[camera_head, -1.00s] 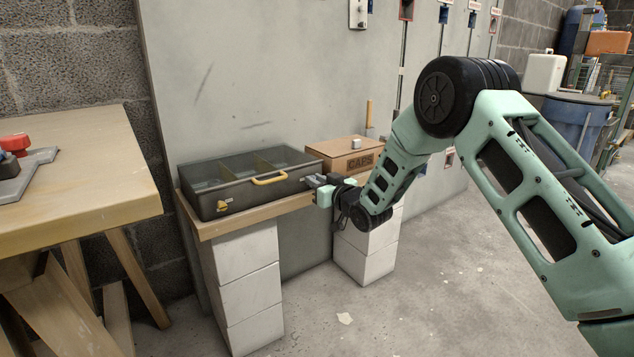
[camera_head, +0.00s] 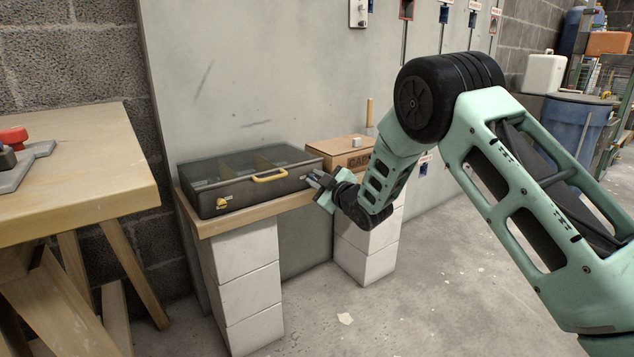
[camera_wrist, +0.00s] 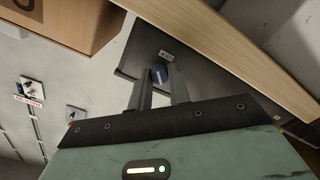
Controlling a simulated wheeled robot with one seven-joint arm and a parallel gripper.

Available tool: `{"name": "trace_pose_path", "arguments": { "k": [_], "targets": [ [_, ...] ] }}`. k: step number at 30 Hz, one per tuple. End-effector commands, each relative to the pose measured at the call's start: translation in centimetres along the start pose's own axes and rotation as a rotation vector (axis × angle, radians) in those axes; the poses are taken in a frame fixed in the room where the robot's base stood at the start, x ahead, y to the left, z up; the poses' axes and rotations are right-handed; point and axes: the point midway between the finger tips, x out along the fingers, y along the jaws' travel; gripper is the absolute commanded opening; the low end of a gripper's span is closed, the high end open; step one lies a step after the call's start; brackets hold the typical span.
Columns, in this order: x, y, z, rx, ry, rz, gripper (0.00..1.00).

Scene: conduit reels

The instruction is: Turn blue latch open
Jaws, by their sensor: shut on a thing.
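A dark organizer case (camera_head: 240,196) with a clear lid over compartments lies closed on a wooden shelf. It has a yellow handle (camera_head: 270,179) and a yellow latch (camera_head: 222,203) on the left of its front. My gripper (camera_head: 313,179) is at the right end of the case front. In the wrist view my gripper (camera_wrist: 157,82) is shut on the blue latch (camera_wrist: 159,74), which shows between the fingertips below a small label (camera_wrist: 166,55). The blue latch is hidden by the gripper in the head view.
A cardboard box (camera_head: 340,149) stands on the shelf (camera_head: 208,228) right of the case, close to my wrist. White block pillars (camera_head: 246,290) hold the shelf up. A wooden workbench (camera_head: 75,175) stands at the left. The floor in front is clear.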

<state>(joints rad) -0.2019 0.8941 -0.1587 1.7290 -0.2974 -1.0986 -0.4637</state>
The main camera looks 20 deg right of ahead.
Motion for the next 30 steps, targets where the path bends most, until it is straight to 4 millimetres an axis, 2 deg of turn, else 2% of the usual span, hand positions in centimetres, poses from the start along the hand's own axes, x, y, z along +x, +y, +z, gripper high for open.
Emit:
{"name": "trace_pose_path", "arguments": {
  "k": [18, 30],
  "targets": [
    [-0.01, -0.33, 0.03, -0.570, 0.002, -0.002, 0.00],
    [-0.03, -0.26, 0.11, -0.800, 0.000, -0.002, 0.00]
  ]
}}
